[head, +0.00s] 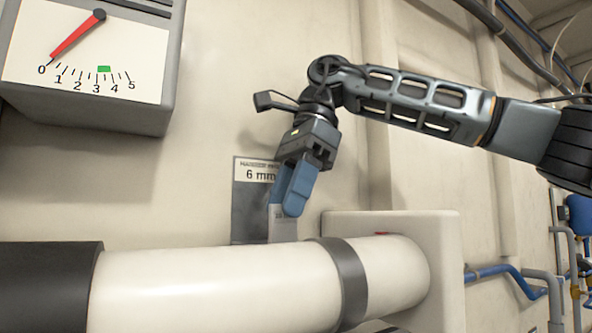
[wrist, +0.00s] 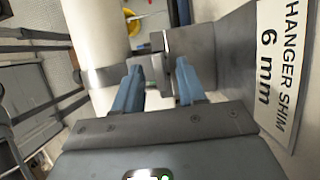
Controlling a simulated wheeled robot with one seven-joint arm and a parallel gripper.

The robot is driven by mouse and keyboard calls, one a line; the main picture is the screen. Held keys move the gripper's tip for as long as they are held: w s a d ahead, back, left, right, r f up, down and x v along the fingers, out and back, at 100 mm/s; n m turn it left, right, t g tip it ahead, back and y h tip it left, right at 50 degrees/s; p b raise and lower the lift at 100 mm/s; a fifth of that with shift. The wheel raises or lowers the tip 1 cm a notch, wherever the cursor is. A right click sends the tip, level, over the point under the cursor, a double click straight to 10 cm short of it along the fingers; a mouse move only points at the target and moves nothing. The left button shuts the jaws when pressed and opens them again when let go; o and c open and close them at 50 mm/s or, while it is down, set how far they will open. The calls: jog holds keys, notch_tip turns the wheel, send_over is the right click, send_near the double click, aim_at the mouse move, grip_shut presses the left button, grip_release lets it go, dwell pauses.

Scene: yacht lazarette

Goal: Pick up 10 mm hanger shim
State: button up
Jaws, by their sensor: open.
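A light grey metal plate (head: 283,226) stands on the white pipe just below my gripper, partly hidden by the fingers. It has a small marking, too small to read surely, and may be the 10 mm hanger shim. A grey block (wrist: 190,42) beyond my fingertips in the wrist view is probably the same plate. My gripper (head: 296,205) points down with its blue fingers at the plate's upper part. In the wrist view my gripper (wrist: 159,66) is open, with a gap between the fingers. I cannot tell whether the plate is between them.
A darker grey panel (head: 250,215) behind is labelled "HANGER SHIM 6 mm". The white pipe (head: 210,285) runs below, with a grey band (head: 345,280) and black section (head: 50,285). A gauge (head: 90,55) reading near 0 is upper left. A pale block (head: 440,250) stands right.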

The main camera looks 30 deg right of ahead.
jog(key=shift+x, duration=1.1)
grip_shut()
jog(key=shift+r, duration=0.2)
jog(key=shift+r, duration=4.55)
jog(key=shift+s, duration=0.1)
